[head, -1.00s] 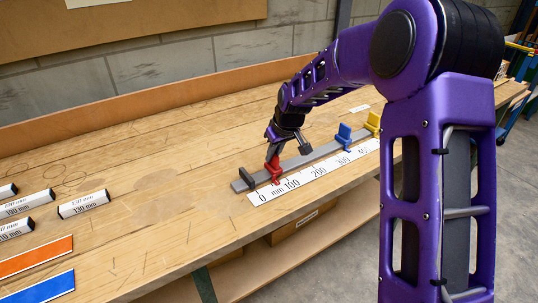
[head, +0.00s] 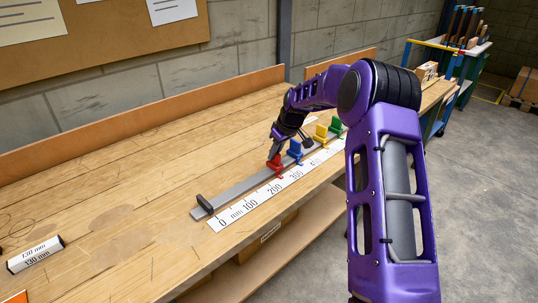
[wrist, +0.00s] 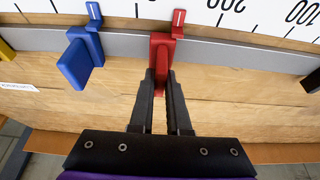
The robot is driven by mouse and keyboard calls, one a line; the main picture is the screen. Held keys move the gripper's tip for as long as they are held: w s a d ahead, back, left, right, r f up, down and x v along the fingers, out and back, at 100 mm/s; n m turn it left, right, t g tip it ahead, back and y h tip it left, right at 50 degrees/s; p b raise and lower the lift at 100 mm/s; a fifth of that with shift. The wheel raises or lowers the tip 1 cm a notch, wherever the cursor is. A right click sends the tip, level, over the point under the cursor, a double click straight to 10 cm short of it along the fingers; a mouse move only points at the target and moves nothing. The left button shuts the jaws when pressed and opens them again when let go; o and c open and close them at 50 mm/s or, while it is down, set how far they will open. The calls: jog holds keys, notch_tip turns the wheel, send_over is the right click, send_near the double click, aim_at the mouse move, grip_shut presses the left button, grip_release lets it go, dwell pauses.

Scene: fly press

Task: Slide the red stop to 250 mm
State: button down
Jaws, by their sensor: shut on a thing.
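The red stop (head: 275,166) sits on the grey rail (head: 240,186) above the white millimetre scale (head: 240,212). In the head view its pointer lies between the 200 and 300 marks.
A blue stop (head: 295,150) stands just beyond the red one, with a visible gap (wrist: 120,50). A yellow stop (head: 321,135) and a green stop (head: 336,127) stand farther along. A dark end block (head: 204,204) is near zero. A white 130 mm block (head: 35,254) lies front left.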

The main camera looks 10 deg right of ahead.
jog(key=c, duration=0.9)
grip_release()
jog(key=p+v, duration=0.1)
jog(key=v, duration=1.6)
jog(key=shift+r, duration=0.25)
jog(key=shift+a, duration=0.15)
